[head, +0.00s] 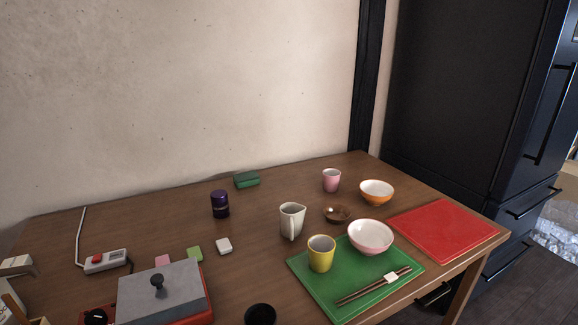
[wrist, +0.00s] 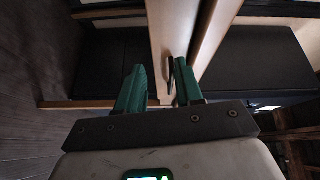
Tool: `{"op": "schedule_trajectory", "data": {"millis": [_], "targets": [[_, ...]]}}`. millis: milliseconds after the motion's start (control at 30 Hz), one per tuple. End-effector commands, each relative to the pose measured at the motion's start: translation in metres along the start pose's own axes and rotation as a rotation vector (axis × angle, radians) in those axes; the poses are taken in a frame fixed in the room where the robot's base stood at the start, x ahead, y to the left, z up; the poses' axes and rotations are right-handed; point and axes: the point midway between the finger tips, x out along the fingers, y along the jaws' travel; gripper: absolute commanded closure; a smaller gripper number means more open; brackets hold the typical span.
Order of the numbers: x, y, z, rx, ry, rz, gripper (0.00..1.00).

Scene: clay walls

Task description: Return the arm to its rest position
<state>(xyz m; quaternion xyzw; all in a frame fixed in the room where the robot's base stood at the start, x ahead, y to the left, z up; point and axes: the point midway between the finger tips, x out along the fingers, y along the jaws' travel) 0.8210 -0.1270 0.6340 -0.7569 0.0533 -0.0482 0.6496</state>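My gripper (wrist: 158,66) shows in the wrist view, with its two green fingers apart and nothing held between them. Beyond the fingers are a pale upright panel, dark flat panels and a dark plank floor. The gripper appears clear of the table things, and no part of the arm can be made out for sure in the head view. The wooden table (head: 120,215) fills the lower part of the head view.
A green tray (head: 335,299) holds a yellow cup (head: 321,254), a pink bowl (head: 370,237) and chopsticks. A red mat (head: 444,228) lies at the right. A grey-lidded box (head: 180,290) stands front left. A plaster wall and dark cabinet (head: 460,90) stand behind.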

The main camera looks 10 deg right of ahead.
Motion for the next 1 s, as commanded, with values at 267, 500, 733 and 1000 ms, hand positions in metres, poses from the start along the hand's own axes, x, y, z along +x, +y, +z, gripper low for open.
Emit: {"op": "schedule_trajectory", "data": {"millis": [267, 500, 733, 1000], "targets": [[-0.058, 0.02, 0.067, -0.475, -0.455, 0.245, 0.64], [-0.141, 0.045, 0.074, -0.854, -0.804, 0.501, 0.64], [-0.223, 0.051, 0.046, -1.095, -1.066, 0.752, 0.64], [-0.3, 0.036, 0.01, -1.225, -1.282, 0.998, 0.64]]}}
